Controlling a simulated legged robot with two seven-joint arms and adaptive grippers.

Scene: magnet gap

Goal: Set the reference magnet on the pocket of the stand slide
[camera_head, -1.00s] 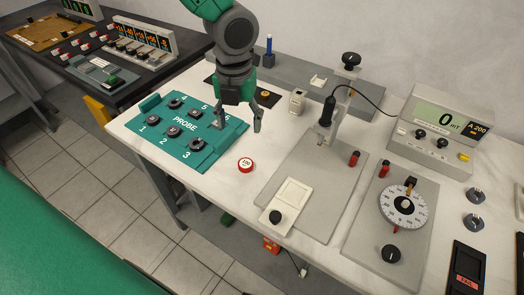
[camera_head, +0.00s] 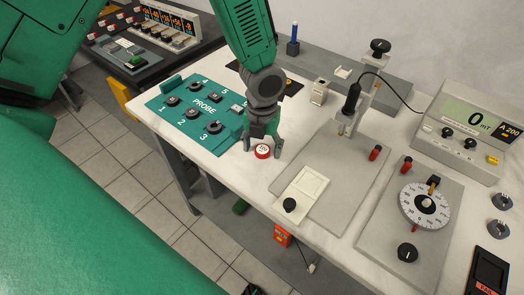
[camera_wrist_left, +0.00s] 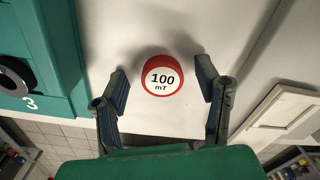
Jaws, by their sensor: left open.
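The reference magnet (camera_head: 262,151) is a red disc with a white top marked 100 mT. It lies on the white table, and it also shows in the left wrist view (camera_wrist_left: 162,76). My left gripper (camera_head: 263,148) is open above it. In the left wrist view its fingers (camera_wrist_left: 165,95) stand on either side of the disc, apart from it. The stand slide (camera_head: 302,189) is a pale plate with a square recessed pocket and a black knob (camera_head: 289,205), right of the magnet. Its edge shows in the left wrist view (camera_wrist_left: 283,115). My right gripper is not in view.
A teal PROBE tray (camera_head: 190,124) with numbered pieces lies left of the magnet. The grey stand base (camera_head: 343,180) carries a post with a black probe (camera_head: 352,98). A dial plate (camera_head: 385,238) and a meter (camera_head: 468,125) stand to the right. The table's front edge is close to the magnet.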

